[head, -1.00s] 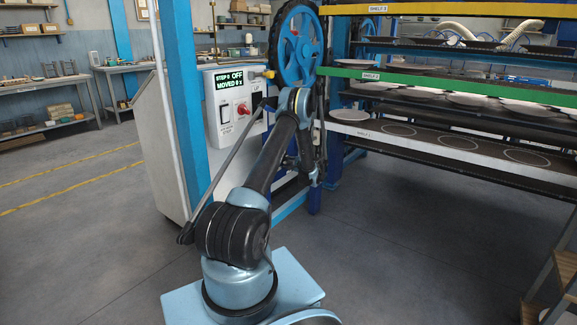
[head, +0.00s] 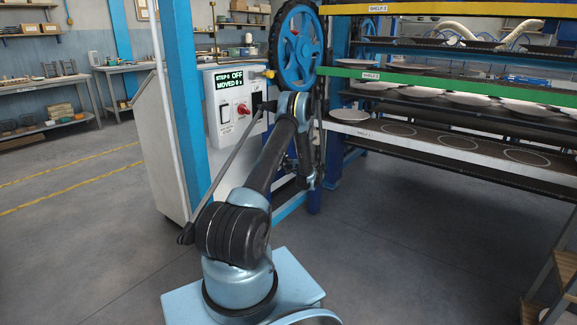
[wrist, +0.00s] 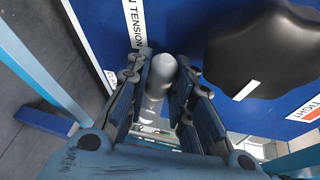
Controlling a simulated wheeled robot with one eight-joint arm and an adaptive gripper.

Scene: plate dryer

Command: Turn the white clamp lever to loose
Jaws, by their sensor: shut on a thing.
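The white clamp lever (wrist: 158,78) shows in the wrist view as a pale rounded bar with its end toward the camera. My gripper (wrist: 163,70) is shut on it, with one dark finger pressed on each side. A blue panel lies behind, with a white strip (wrist: 135,20) reading "N TENSION" at the top and a "TIGHT" label (wrist: 305,110) at the right. In the head view my arm hides the lever, and the fingers cannot be made out.
A large black knob (wrist: 262,55) with a white mark sits right of the lever. In the head view, a blue handwheel (head: 295,48) stands above my arm. A control box (head: 234,105) reading "OFF" is at its left, and plate shelves (head: 440,80) at its right.

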